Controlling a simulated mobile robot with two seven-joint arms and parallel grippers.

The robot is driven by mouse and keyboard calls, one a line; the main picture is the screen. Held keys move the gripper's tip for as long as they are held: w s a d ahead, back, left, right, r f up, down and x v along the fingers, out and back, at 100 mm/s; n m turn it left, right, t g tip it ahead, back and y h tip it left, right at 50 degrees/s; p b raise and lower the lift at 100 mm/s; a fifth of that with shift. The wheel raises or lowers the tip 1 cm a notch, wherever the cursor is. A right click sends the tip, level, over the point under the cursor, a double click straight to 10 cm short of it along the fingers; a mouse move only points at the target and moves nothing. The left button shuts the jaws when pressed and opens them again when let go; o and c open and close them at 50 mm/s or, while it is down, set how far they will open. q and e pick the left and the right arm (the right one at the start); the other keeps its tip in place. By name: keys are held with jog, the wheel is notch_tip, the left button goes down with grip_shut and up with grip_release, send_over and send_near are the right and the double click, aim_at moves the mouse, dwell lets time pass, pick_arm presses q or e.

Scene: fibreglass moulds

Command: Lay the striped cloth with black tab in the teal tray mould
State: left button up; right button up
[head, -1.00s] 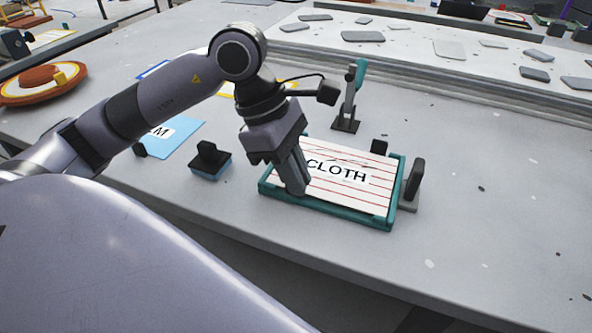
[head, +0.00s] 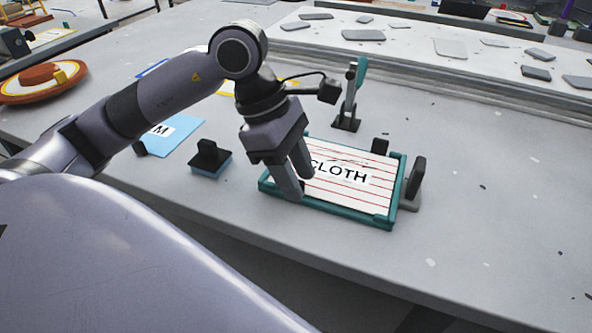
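The white cloth with red stripes, labelled "CLOTH" (head: 345,190), lies flat inside the teal tray mould (head: 345,214) in the head view. Its visible part fits within the rim. My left gripper (head: 300,187) is open at the cloth's left end, its fingers apart and low over the tray's left side. A small dark bit, perhaps the black tab, shows between the fingertips; the fingers hide most of that end. My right gripper is not in view.
A black-handled block (head: 211,158) and a blue sheet (head: 173,134) lie left of the tray. A teal-handled clamp (head: 350,95) stands behind it. A black upright piece (head: 415,180) stands against its right side. The table on the right is mostly clear.

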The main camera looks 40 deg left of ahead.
pick_arm(q)
jog(key=shift+v, duration=1.1)
jog(key=v, duration=0.5)
jog(key=shift+p, duration=0.4)
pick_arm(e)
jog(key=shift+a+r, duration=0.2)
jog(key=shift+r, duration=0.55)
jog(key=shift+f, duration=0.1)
